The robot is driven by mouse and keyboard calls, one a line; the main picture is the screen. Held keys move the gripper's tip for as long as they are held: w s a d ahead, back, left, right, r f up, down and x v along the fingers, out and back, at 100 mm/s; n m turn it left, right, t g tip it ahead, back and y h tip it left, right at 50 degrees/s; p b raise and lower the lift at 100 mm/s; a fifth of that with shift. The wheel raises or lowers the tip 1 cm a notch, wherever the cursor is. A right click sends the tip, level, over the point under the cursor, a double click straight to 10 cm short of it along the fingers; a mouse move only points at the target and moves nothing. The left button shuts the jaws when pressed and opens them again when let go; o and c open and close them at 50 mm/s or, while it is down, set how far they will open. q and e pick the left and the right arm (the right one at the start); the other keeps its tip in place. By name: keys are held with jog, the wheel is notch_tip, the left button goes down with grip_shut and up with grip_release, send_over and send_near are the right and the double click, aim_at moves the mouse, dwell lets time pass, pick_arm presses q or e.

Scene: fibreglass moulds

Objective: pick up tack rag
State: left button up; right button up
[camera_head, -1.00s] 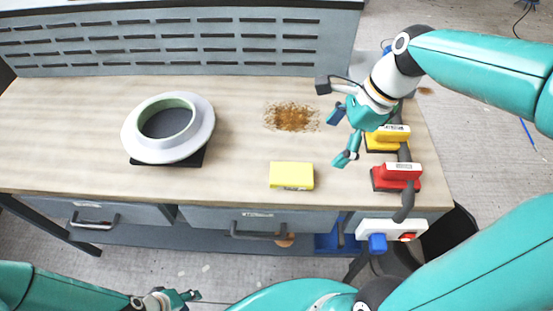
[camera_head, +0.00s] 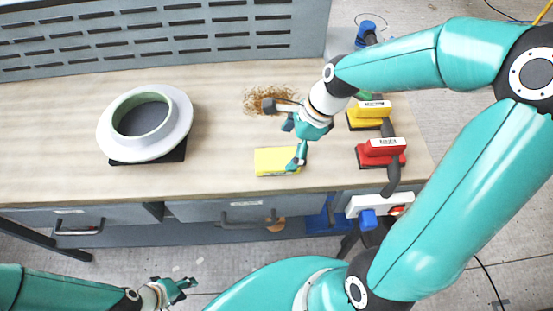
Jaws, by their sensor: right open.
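The tack rag appears to be the flat yellow pad (camera_head: 270,161) lying near the front edge of the wooden bench top. My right gripper (camera_head: 291,146) is open and empty at the pad's upper right. One finger reaches over the pad's right end and hides a little of it; I cannot tell whether they touch. My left gripper (camera_head: 186,287) hangs low in front of the bench, away from the pad. It is too small to tell whether it is open or shut.
A pale ring mould (camera_head: 178,142) on a black base stands at left. A yellow sander (camera_head: 364,119) and a red sander (camera_head: 375,158) stand at right, with a grey hose. Brown fibres (camera_head: 256,98) lie behind the pad. The bench between mould and pad is clear.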

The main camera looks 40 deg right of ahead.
aim_at(279, 158)
jog(key=x, duration=0.4)
jog(key=shift+w+a+f, duration=0.1)
jog(key=shift+w+f, duration=0.05)
jog(key=c, duration=1.1)
notch_tip(279, 158, up, 20)
jog(key=p, duration=0.1)
